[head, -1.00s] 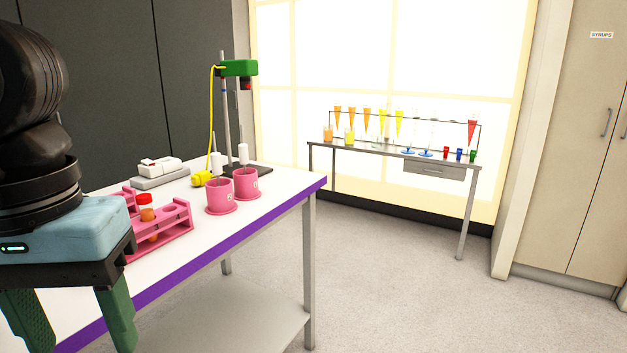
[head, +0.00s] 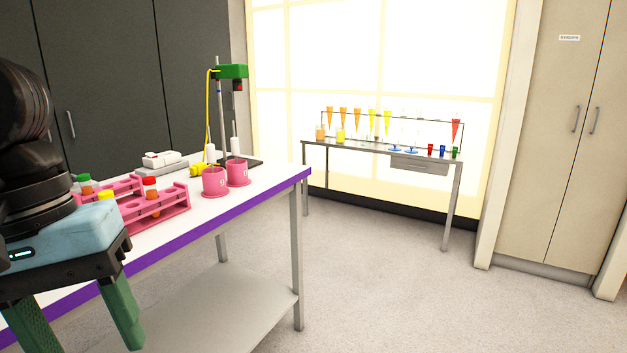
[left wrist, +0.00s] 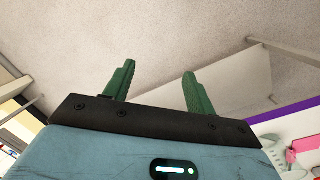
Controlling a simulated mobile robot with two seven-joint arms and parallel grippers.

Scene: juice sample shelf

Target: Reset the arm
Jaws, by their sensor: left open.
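My left gripper (head: 80,322) is at the lower left of the head view, in front of the white table (head: 165,222) with the purple edge. Its two green fingers are apart with nothing between them. In the left wrist view the same fingers (left wrist: 157,82) are spread, with the floor and the table's lower shelf (left wrist: 225,90) behind them. My right gripper is in neither view.
A pink rack (head: 172,208) with capped tubes, two pink cups (head: 214,183) and a stand with a green head (head: 231,72) are on the table. A side table (head: 350,149) with colored cones stands by the bright window. The floor (head: 390,290) between is clear.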

